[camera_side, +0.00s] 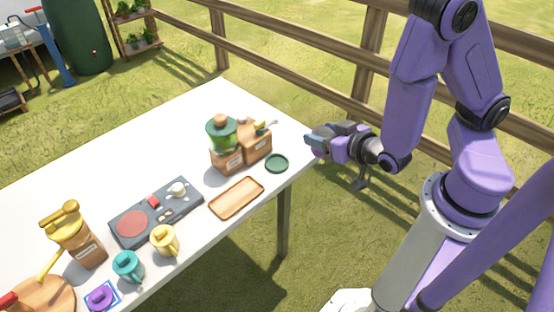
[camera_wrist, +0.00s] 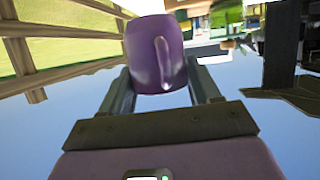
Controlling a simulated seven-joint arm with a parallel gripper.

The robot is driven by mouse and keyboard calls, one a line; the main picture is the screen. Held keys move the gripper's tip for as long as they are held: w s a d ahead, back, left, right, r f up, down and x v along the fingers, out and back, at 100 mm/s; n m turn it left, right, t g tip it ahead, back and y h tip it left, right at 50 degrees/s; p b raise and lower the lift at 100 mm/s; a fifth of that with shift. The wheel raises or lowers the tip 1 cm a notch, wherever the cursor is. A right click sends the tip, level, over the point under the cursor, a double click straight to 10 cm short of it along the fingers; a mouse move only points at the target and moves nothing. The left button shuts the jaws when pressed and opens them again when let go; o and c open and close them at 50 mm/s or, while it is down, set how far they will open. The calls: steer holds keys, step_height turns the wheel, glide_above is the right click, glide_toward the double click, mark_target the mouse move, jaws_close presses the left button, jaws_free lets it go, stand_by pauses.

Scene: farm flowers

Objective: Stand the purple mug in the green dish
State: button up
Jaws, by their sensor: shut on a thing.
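My gripper (camera_side: 319,141) is off the right end of the white table, in the side view. In the wrist view its two fingers (camera_wrist: 160,82) are closed on the sides of the purple mug (camera_wrist: 143,52), whose handle faces the camera. In the side view the mug is not clearly told apart from the gripper, so its tilt is unclear. The green dish (camera_side: 277,163) is a small dark round dish near the table's right end, left of and a little below my gripper in the picture. It looks empty.
A wooden tray (camera_side: 237,198), wooden boxes (camera_side: 228,160) and a green-lidded jar (camera_side: 222,134) stand near the dish. A grey board (camera_side: 156,212), yellow mug (camera_side: 165,241), teal mug (camera_side: 128,267) and small purple piece (camera_side: 100,297) lie further left. A fence (camera_side: 371,50) runs behind.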

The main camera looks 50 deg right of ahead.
steer(key=w+f, duration=0.3)
steer(key=w, duration=0.1)
steer(key=w+a+f, duration=0.1)
steer(key=w+f, duration=0.2)
steer(key=w, duration=0.2)
steer(key=w+f, duration=0.4)
steer(key=shift+w+a, duration=0.25)
steer(key=shift+w, duration=0.15)
steer(key=shift+f, duration=1.45)
steer(key=shift+f, duration=0.1)
steer(key=o, duration=1.1)
